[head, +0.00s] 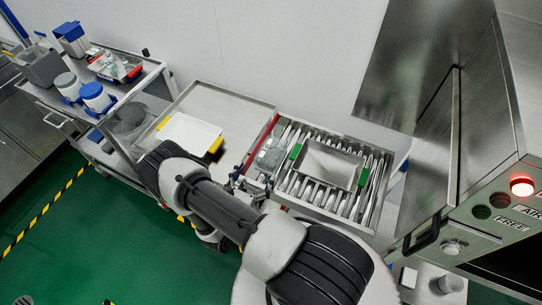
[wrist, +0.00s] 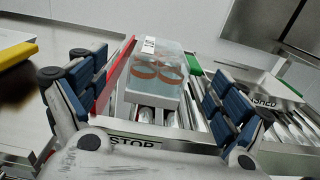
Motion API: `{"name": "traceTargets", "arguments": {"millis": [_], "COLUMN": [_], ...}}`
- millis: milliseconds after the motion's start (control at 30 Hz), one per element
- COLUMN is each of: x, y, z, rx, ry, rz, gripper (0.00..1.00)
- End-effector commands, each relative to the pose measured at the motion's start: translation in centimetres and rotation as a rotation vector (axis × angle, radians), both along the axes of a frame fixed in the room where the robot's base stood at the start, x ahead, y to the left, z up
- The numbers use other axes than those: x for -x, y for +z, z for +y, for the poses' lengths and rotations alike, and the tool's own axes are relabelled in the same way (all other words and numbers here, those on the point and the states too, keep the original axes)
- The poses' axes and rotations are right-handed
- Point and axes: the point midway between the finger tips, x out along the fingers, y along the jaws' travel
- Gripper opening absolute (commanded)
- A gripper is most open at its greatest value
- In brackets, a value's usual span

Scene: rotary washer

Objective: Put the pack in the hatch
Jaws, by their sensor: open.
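The pack, a clear box with reddish-brown round items and a white label (wrist: 156,72), lies on the rollers between a red rail and a green block. It also shows in the head view (head: 270,154). My gripper (wrist: 148,85) is open, with its blue-padded fingers apart on either side of the pack's near end. A gap shows between each finger and the pack. In the head view my arm mostly hides the gripper (head: 240,184). The steel machine (head: 432,150) stands at the right with a dark handle; I cannot tell whether its hatch is open.
A steel tray (head: 328,165) sits on the roller bed (head: 368,205), right of the pack; its label is partly readable. A white tray with yellow ends (head: 190,133) lies on the steel table at left. A loaded cart (head: 150,80) stands further left. A red lamp (head: 521,187) glows.

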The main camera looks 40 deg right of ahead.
Motion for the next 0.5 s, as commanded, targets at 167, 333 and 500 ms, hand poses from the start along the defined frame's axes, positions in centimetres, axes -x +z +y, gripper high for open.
{"name": "traceTargets", "arguments": {"millis": [167, 333, 500], "x": [-1.3, -2.2, -2.6], "y": [0.0, 0.0, 0.0], "z": [-3.6, -5.5, -6.4], "rx": [0.0, 0.001, 0.001], "ry": [-0.007, -0.003, -0.002], "rz": [-0.002, -0.003, -0.002], "gripper": [0.91, 0.91, 0.91]}}
